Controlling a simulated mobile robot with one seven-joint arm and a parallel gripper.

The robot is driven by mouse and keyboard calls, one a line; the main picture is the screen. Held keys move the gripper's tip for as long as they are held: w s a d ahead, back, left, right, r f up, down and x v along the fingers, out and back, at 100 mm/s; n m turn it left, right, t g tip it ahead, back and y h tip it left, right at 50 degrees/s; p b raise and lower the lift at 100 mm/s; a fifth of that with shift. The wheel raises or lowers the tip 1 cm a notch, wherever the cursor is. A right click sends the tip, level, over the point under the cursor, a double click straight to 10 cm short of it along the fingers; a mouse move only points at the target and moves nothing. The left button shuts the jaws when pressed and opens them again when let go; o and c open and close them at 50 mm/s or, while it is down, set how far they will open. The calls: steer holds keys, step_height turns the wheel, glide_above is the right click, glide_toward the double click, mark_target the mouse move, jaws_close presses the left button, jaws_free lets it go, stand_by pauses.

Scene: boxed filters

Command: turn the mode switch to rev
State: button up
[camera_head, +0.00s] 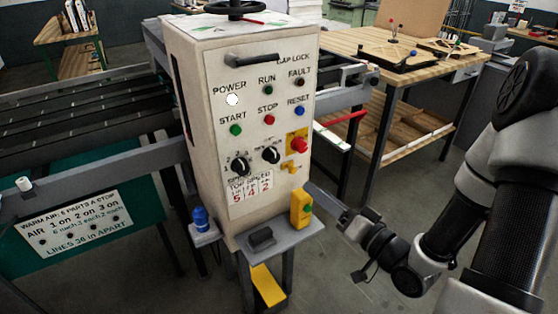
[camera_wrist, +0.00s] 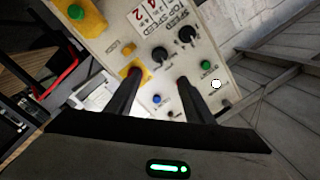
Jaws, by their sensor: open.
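The control box (camera_head: 215,120) has two black rotary knobs on its front. The right knob (camera_head: 271,155), next to the yellow-backed red button, appears to be the mode switch; its small lettering and pointer setting are unreadable. It also shows in the wrist view (camera_wrist: 159,54). The left knob (camera_head: 240,166) has numbers around it and shows in the wrist view (camera_wrist: 187,34). My gripper (camera_head: 322,195) is at the box's lower right. In the wrist view my gripper (camera_wrist: 159,78) is open and empty, its two fingers pointing towards the panel, apart from the knobs.
A red button on yellow (camera_head: 299,145) sits right of the knobs; start (camera_head: 235,130), stop (camera_head: 270,119) and reset (camera_head: 299,110) buttons are above. A yellow box with a green button (camera_head: 301,208) stands on the shelf below. A wooden table (camera_head: 350,42) stands behind.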

mark_target(276, 159)
steer(key=b+x, duration=0.5)
steer(key=x, duration=1.2)
steer(key=shift+f, duration=0.1)
steer(key=shift+s, duration=0.1)
steer(key=c, duration=1)
steer(key=shift+c, duration=0.2)
